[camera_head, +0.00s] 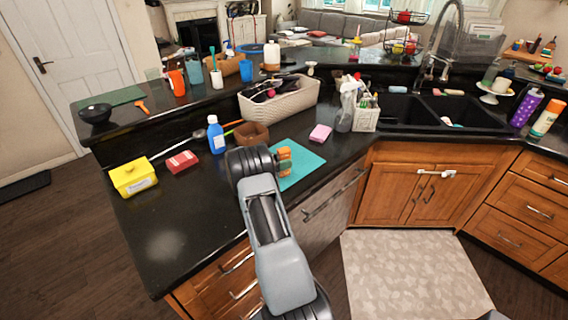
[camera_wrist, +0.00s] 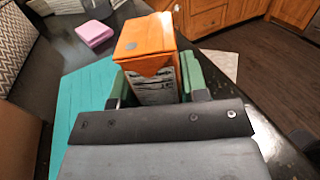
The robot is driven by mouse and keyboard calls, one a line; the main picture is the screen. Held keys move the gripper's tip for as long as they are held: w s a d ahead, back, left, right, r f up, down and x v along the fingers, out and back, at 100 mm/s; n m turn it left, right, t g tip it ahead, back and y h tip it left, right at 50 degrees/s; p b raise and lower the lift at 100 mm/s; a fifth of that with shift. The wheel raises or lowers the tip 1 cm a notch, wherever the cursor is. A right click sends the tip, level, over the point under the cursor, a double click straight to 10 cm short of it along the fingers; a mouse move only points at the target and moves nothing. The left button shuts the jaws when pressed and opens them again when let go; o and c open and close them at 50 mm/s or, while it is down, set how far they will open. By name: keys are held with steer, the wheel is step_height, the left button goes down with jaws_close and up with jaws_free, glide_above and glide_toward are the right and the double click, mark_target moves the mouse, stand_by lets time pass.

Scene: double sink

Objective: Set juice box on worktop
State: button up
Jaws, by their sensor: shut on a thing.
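The juice box (camera_wrist: 146,37), an orange carton with a grey printed side, stands between the green finger pads of my gripper (camera_wrist: 157,82) in the wrist view. My gripper is shut on it. In the head view the juice box (camera_head: 284,152) shows as a small orange piece just past my gripper (camera_head: 285,163), over the left part of a teal mat (camera_head: 308,164). The black worktop (camera_head: 190,215) lies around the mat. The underside of the box is hidden, so I cannot tell whether it touches the surface.
A pink sponge (camera_head: 320,133) lies behind the mat. A woven basket (camera_head: 280,103) is behind. The front left worktop is clear.

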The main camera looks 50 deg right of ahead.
steer(key=c, duration=0.4)
steer(key=shift+r, duration=0.15)
